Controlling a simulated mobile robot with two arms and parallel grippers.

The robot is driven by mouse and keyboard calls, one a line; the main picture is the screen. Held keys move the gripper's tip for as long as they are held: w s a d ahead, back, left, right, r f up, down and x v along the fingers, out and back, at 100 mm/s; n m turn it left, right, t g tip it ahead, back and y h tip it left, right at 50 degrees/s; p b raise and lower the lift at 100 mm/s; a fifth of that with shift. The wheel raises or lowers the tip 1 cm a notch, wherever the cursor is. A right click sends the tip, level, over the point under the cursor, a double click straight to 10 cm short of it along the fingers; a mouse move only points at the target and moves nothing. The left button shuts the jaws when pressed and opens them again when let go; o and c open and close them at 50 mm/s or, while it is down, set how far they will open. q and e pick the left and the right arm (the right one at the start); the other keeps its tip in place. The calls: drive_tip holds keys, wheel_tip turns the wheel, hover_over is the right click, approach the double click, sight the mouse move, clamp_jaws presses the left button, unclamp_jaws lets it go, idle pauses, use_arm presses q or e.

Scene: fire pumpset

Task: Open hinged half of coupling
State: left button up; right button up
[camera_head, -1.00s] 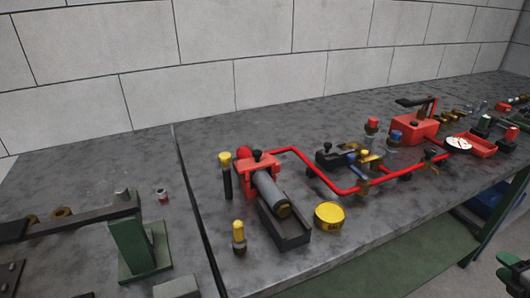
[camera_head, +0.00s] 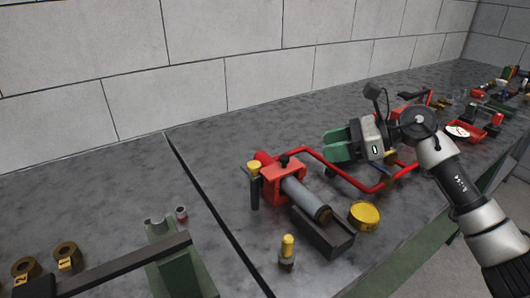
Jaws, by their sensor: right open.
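A red block-like clamp (camera_head: 277,184) with a black knob on top sits around the near end of the red pipe (camera_head: 340,172). It looks like the coupling, but I cannot make out its hinge or two halves. A grey cylinder (camera_head: 309,200) comes out of it over a dark open trough (camera_head: 322,238). My right gripper (camera_head: 338,149) has green fingers and is open. It appears above the pipe, to the right of the red clamp and apart from it. It hides the small black device on the bench. My left gripper is not in view.
A black post with a yellow cap (camera_head: 254,182) stands left of the clamp. A yellow-topped fitting (camera_head: 287,252) and a yellow round tin (camera_head: 364,215) stand nearby. A dark bar on a green stand (camera_head: 178,262) is at lower left. The bench behind the clamp is clear.

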sight(288, 157)
drive_tip(key=x, duration=0.6)
drive_tip(key=shift+f+p, duration=0.25)
drive_tip(key=shift+p, duration=0.15)
drive_tip(key=shift+x, duration=1.1)
drive_tip(key=shift+w+a+f, duration=0.1)
drive_tip(key=shift+a, duration=0.1)
drive_tip(key=shift+a+f, duration=0.15)
drive_tip(key=shift+a, duration=0.05)
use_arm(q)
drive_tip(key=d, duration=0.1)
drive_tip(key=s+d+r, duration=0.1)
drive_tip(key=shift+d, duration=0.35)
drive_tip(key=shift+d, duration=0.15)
use_arm(e)
drive_tip(key=c, duration=0.4)
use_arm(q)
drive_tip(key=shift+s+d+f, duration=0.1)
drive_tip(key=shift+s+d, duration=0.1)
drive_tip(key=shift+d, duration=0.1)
use_arm(e)
clamp_jaws()
